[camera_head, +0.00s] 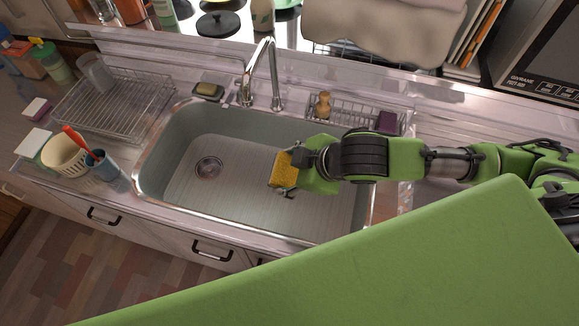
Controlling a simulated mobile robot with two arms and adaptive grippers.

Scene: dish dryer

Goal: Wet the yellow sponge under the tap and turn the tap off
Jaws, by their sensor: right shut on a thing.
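The yellow sponge (284,173) is held over the right half of the sink (230,205). My right gripper (293,175) reaches in from the right and is shut on it. The silver tap (262,70) stands at the sink's back edge, with its arched spout over the basin. The sponge is in front of the spout and slightly to its right in the picture. I cannot make out any running water. My left gripper is not in view.
A wire dish rack (115,103) stands left of the sink, with a white cup (64,154) and a blue cup (103,166) in front. A soap dish (208,91) and a wire caddy (352,112) line the back edge. The left half of the basin is clear.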

